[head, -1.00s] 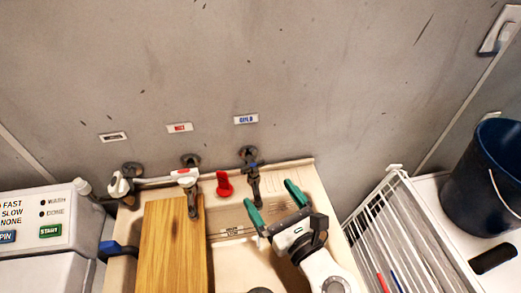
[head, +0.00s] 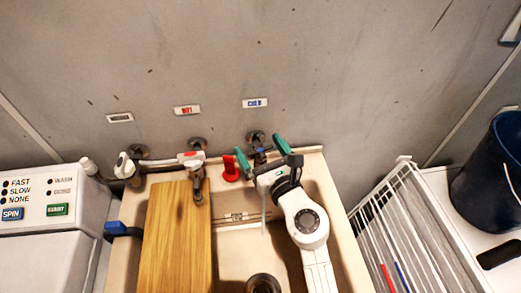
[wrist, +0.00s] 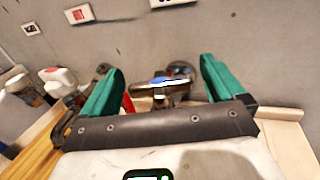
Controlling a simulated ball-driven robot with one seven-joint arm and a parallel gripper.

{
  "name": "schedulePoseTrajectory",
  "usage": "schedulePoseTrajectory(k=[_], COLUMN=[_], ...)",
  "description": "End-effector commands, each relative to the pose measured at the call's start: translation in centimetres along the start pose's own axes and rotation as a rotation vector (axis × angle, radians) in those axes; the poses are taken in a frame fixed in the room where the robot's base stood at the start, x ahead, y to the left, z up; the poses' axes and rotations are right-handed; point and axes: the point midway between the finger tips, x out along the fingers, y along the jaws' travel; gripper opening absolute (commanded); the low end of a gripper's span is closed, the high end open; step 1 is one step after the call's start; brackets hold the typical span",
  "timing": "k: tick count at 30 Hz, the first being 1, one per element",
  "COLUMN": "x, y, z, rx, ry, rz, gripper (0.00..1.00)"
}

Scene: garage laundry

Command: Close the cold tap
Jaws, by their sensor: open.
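The cold tap (head: 257,139) comes out of the wall below the blue COLD label (head: 255,102), at the back of the sink (head: 314,167). A thin pale stream (head: 263,215), seemingly water, falls below it into the basin. My gripper (head: 260,149) is open, with one green finger on each side of the tap's top. In the wrist view the tap's blue-marked handle (wrist: 162,80) lies crosswise between the two spread fingers. Any touch between fingers and handle cannot be told. The spout is mostly hidden behind my gripper.
The hot tap (head: 194,163) and a red object (head: 231,169) are to the left. A wooden board (head: 178,235) covers the sink's left part. A white wire rack (head: 405,215) and a dark bucket (head: 488,175) stand right. A white machine (head: 50,215) stands left.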

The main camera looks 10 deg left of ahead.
Motion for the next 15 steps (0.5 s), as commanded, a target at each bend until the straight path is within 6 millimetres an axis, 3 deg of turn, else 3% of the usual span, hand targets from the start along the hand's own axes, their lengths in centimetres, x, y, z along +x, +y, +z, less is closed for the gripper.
schedulePoseTrajectory(k=[7, 15], x=[0.07, 0.06], y=[0.03, 0.04], z=[0.01, 0.01], rx=[0.0, 0.0], ry=[0.0, 0.0], rz=[0.001, 0.001], gripper=[0.96, 0.71])
